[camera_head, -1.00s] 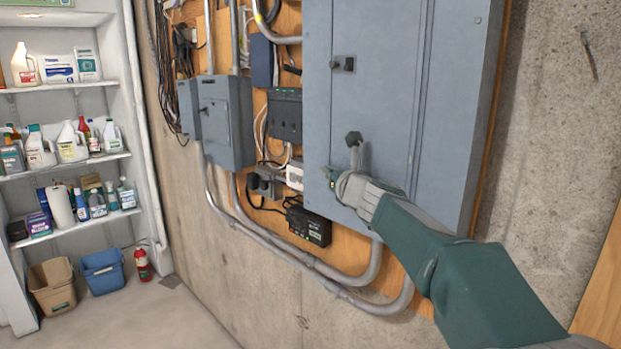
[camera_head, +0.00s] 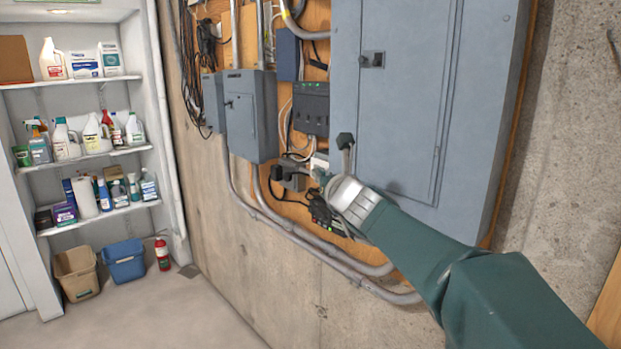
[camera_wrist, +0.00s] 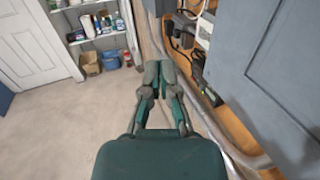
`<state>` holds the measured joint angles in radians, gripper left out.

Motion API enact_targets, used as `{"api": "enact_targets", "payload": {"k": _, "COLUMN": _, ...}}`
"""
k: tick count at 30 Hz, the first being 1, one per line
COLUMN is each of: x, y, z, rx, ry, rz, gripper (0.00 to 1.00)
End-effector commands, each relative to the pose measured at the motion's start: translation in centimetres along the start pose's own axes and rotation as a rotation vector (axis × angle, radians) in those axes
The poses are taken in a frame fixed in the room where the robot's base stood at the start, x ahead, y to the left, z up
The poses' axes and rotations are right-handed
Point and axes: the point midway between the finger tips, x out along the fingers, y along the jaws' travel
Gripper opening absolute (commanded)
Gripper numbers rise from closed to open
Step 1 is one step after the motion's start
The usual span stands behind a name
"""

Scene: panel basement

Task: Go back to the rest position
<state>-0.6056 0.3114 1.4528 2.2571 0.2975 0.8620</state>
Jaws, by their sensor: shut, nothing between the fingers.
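My gripper (camera_head: 345,142) is in front of the lower left part of the large grey electrical panel (camera_head: 402,110) in the head view. Its fingers are together and hold nothing. My green arm reaches in from the lower right and hides part of the panel's lower edge. In the wrist view my gripper (camera_wrist: 158,72) has its fingertips close together at the middle, over the pale floor. The panel (camera_wrist: 275,60) shows there on the right, with its door closed. I see no contact between the fingers and the panel.
A smaller grey box (camera_head: 250,115) and conduits (camera_head: 300,255) run along the concrete wall. Shelves of bottles (camera_head: 90,155) stand at the left, with a tan bin (camera_head: 77,273), a blue bin (camera_head: 124,262) and a red extinguisher (camera_head: 162,254) below. The floor (camera_head: 170,315) is clear.

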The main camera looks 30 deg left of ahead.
Motion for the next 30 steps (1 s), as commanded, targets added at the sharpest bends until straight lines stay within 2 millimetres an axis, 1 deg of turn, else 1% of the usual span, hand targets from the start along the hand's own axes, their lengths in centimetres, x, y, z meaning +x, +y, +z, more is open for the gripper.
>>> {"api": "enact_targets", "payload": {"k": 1, "x": -0.3, "y": 0.8, "z": 0.0, "rx": 0.001, "ry": 0.0, "rz": 0.003, "gripper": 0.0}}
{"api": "enact_targets", "payload": {"k": 6, "x": -0.8, "y": 2.2, "z": 0.0, "rx": 0.001, "ry": 0.001, "rz": 0.001, "gripper": 0.0}}
{"api": "enact_targets", "payload": {"k": 14, "x": -1.3, "y": 2.3, "z": 0.1, "rx": 0.0, "ry": -0.002, "rz": -0.001, "gripper": 0.0}}
{"api": "enact_targets", "payload": {"k": 17, "x": -1.9, "y": 2.0, "z": 0.4, "rx": -0.048, "ry": -0.003, "rz": 0.002, "gripper": 0.0}}
{"api": "enact_targets", "payload": {"k": 20, "x": -4.0, "y": 1.1, "z": 1.1, "rx": -0.196, "ry": -0.003, "rz": 0.013, "gripper": 0.0}}
{"api": "enact_targets", "payload": {"k": 23, "x": -7.1, "y": 0.1, "z": 1.6, "rx": -0.417, "ry": 0.008, "rz": 0.039, "gripper": 0.0}}
{"api": "enact_targets", "payload": {"k": 24, "x": -8.4, "y": -0.2, "z": 1.6, "rx": -0.507, "ry": 0.017, "rz": 0.052, "gripper": 0.0}}
{"api": "enact_targets", "payload": {"k": 26, "x": -10.4, "y": -0.7, "z": 1.4, "rx": -0.637, "ry": 0.035, "rz": 0.075, "gripper": 0.0}}
{"api": "enact_targets", "payload": {"k": 30, "x": -15.3, "y": -1.4, "z": 0.3, "rx": -0.937, "ry": 0.091, "rz": 0.142, "gripper": 0.0}}
